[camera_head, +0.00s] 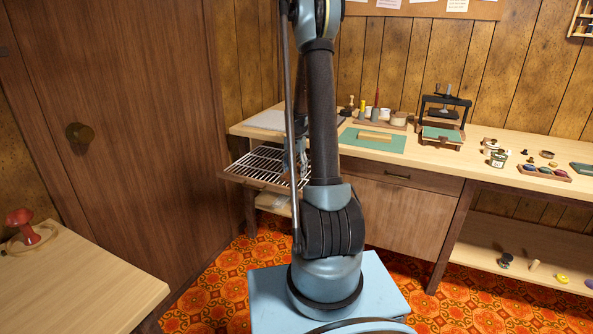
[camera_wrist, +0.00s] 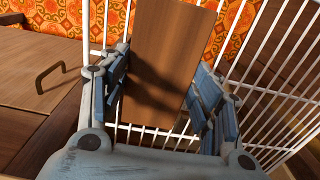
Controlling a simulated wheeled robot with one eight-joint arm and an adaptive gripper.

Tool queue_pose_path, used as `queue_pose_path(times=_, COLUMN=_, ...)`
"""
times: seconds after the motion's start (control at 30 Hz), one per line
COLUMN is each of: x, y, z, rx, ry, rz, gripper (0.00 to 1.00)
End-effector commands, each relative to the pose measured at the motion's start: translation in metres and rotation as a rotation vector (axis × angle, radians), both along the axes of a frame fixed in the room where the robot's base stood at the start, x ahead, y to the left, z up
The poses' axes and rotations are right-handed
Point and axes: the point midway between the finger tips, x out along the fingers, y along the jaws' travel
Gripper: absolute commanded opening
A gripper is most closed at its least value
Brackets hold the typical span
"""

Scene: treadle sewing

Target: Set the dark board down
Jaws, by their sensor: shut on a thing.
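The dark board (camera_wrist: 172,50) is a flat brown wooden piece in the wrist view. My gripper (camera_wrist: 163,82) is shut on it, with one blue finger along each long edge. The board lies over the white wire rack (camera_wrist: 140,133); I cannot tell whether it touches the bars. In the head view the rack (camera_head: 262,163) sticks out from the left end of the workbench. My gripper (camera_head: 295,158) is over the rack there, partly hidden behind my arm, and the board is mostly hidden.
The workbench (camera_head: 480,155) carries a green mat (camera_head: 372,140), a small press (camera_head: 443,122) and several small jars and tools. A drawer with a handle (camera_head: 397,177) sits beside the rack. A wooden table (camera_head: 75,275) with a red object (camera_head: 22,226) stands at left.

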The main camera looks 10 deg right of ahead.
Motion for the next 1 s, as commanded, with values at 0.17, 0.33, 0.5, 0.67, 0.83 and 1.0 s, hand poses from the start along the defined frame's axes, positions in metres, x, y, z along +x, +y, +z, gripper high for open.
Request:
queue_pose_path(times=0.17, x=0.000, y=0.000, z=0.000, rx=0.000, ry=0.000, rz=0.000, gripper=0.78)
queue_pose_path(times=0.33, x=0.000, y=0.000, z=0.000, rx=0.000, ry=0.000, rz=0.000, gripper=0.78)
queue_pose_path(times=0.5, x=0.000, y=0.000, z=0.002, rx=0.000, ry=0.000, rz=0.001, gripper=0.78)
queue_pose_path(times=0.67, x=0.000, y=0.000, z=0.014, rx=0.000, ry=0.000, rz=0.001, gripper=0.78)
queue_pose_path(times=0.83, x=-0.001, y=0.001, z=0.041, rx=0.000, ry=0.000, rz=0.001, gripper=0.78)
queue_pose_path(times=1.0, x=0.000, y=0.001, z=0.073, rx=0.000, ry=0.000, rz=0.001, gripper=0.78)
